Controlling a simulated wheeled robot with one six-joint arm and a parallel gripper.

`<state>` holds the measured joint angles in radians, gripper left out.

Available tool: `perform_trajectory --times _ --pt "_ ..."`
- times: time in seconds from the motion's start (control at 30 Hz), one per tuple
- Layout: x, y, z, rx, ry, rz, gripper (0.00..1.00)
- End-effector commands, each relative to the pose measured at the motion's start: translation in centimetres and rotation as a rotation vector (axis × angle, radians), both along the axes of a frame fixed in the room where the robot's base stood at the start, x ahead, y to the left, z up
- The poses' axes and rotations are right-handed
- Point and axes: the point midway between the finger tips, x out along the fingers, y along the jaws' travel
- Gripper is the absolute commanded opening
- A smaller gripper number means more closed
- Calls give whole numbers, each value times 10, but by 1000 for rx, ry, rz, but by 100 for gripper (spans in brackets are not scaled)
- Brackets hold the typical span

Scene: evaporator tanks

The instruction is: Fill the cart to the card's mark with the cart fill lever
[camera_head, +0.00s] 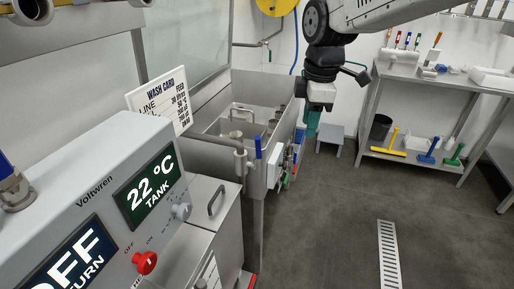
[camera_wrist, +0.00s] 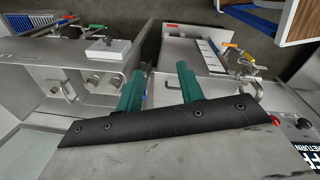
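The wash card (camera_head: 157,100) stands behind the control panel in the head view; its heading reads WASH CARD, but its smaller lines are too small to read surely. My gripper (camera_head: 312,122) hangs beyond the steel tank's right end. In the wrist view my gripper (camera_wrist: 160,80) has two teal fingers spread apart with nothing between them. A steel trough (camera_wrist: 178,48) with a white marked strip (camera_wrist: 211,55) lies beyond the fingers and may be the cart. I cannot tell which is the cart fill lever.
The control panel (camera_head: 105,190) shows 22 °C TANK and has a red knob (camera_head: 144,262). The steel tank (camera_head: 215,150) has blue, green and red levers at its right end. A steel shelf (camera_head: 420,85) stands at right. A floor grate (camera_head: 389,255) lies on open floor.

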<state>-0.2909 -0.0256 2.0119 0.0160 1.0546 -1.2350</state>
Motion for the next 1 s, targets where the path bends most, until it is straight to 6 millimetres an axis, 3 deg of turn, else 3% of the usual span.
perform_trajectory --times 0.1,0.2,0.33,0.5,0.8,1.0 --pt "43 47 -27 -20 1 285 38" --pt "66 78 -45 -32 -7 472 38" --pt "82 103 -61 -41 -13 625 38" --pt "89 114 -76 -45 -16 692 38" --pt "92 116 -122 -45 -14 692 38" --pt "94 117 -142 -45 -16 691 38"
